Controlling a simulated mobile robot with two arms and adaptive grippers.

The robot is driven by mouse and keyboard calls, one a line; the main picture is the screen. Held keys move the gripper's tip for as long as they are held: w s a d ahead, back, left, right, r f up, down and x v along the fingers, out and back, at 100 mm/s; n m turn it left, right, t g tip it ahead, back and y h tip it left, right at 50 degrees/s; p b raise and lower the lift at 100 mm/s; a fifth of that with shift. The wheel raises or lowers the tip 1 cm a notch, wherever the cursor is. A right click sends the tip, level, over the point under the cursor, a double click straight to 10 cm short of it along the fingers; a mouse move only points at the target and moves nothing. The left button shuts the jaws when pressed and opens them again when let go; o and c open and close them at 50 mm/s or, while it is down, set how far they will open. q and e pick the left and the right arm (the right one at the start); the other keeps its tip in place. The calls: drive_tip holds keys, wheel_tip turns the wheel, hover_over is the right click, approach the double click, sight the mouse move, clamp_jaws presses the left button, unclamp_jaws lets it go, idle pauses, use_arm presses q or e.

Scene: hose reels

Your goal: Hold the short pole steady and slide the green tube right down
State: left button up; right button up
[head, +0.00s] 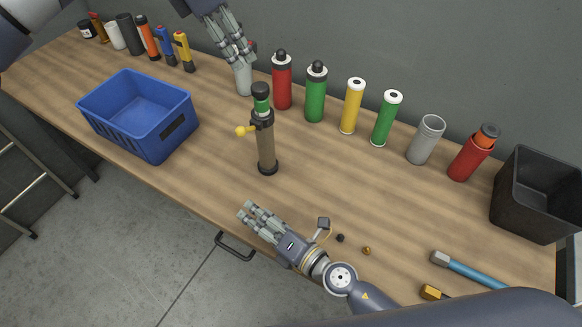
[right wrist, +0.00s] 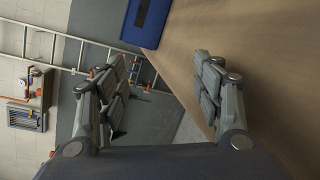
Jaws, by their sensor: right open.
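A short brown pole (head: 266,148) stands upright on the table on a black foot, with a black collar and a yellow side knob (head: 243,131). A green tube (head: 261,104) with a black cap shows at its top, above the collar; its lower part is hidden. My left gripper (head: 240,60) is behind the pole, over a grey cylinder (head: 243,80); whether its fingers are closed or touch it is unclear. My right gripper (head: 246,211) is open and empty near the table's front edge, apart from the pole. Its spread fingers show in the right wrist view (right wrist: 163,85).
A blue crate (head: 109,116) stands left of the pole. Several bottles and tubes line the back, including a red bottle (head: 282,82) and a green bottle (head: 316,93). A black bin (head: 525,213) stands far right. A blue-handled tool (head: 475,270) lies at front right.

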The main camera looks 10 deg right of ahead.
sight(271, 148)
drive_tip(key=w+d+r+n+t+h, duration=0.25)
drive_tip(key=w+d+r+n, duration=0.25)
drive_tip(key=w+d+n, duration=0.45)
drive_tip(key=shift+n+t+y, duration=0.25)
drive_tip(key=shift+n+y, duration=0.2)
drive_tip(key=shift+n, duration=0.4)
drive_tip(key=x, duration=1.1)
drive_tip(key=shift+w+a+f, duration=0.1)
drive_tip(key=shift+a+f, duration=0.1)
drive_tip(key=shift+a, duration=0.25)
